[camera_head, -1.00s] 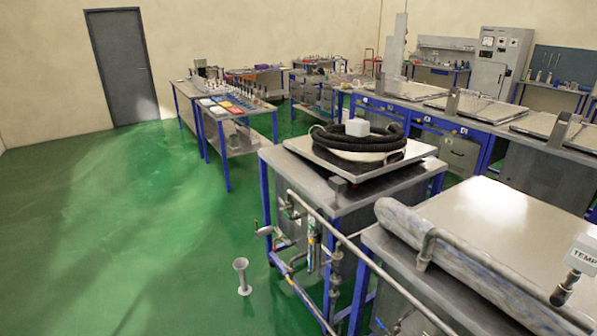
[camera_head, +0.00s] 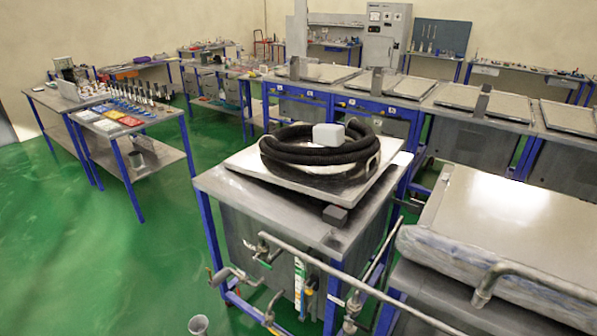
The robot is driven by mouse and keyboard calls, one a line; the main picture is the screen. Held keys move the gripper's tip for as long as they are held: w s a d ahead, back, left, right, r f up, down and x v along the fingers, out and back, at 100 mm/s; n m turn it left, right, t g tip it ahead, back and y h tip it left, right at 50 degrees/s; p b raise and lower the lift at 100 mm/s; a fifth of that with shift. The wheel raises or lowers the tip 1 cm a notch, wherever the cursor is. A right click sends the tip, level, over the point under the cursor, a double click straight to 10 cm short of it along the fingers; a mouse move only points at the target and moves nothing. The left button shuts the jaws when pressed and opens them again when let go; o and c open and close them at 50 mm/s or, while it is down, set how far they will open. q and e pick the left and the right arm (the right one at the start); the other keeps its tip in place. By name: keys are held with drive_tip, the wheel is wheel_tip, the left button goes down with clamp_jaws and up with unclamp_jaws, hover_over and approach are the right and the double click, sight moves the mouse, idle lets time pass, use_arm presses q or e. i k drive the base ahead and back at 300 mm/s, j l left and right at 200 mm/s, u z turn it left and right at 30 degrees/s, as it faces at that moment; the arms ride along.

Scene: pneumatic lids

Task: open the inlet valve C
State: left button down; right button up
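Neither of my grippers is in view. A steel tank bench (camera_head: 285,230) with blue legs stands at the centre, with grey piping on its near side. A valve-like fitting (camera_head: 264,250) sits on the upper pipe (camera_head: 340,275). A grey elbow or handle (camera_head: 222,276) sticks out at the lower left of the bench. Another fitting (camera_head: 354,304) is on the piping near the bottom edge. I cannot tell which of these, if any, is inlet valve C, nor whether any is open or shut; no letter C is readable.
A coiled black hose (camera_head: 320,150) lies on the tilted lid (camera_head: 245,160) of the bench. A covered tank (camera_head: 500,215) stands close on the right. A row of lidded tanks (camera_head: 465,130) runs behind. A grey cup (camera_head: 198,325) is on the floor. Green floor (camera_head: 80,270) is clear at left.

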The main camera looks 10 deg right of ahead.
sight(264, 264)
drive_tip(key=i+j+z, duration=0.25)
drive_tip(key=j+z, duration=0.15)
drive_tip(key=j, duration=0.55)
drive_tip(key=i+j+z, duration=0.1)
drive_tip(key=j+z, duration=0.3)
drive_tip(key=j, duration=0.6)
drive_tip(key=j+z, duration=0.4)
drive_tip(key=j, duration=0.65)
drive_tip(key=i+j+z, duration=0.15)
drive_tip(key=j, duration=0.2)
drive_tip(key=i+j+z, duration=0.1)
drive_tip(key=j, duration=0.3)
drive_tip(key=i+j+z, duration=0.15)
drive_tip(key=j, duration=0.25)
drive_tip(key=i+j+z, duration=0.1)
drive_tip(key=j, duration=0.3)
drive_tip(key=i+j+z, duration=0.15)
drive_tip(key=j, duration=0.3)
drive_tip(key=k+l, duration=0.05)
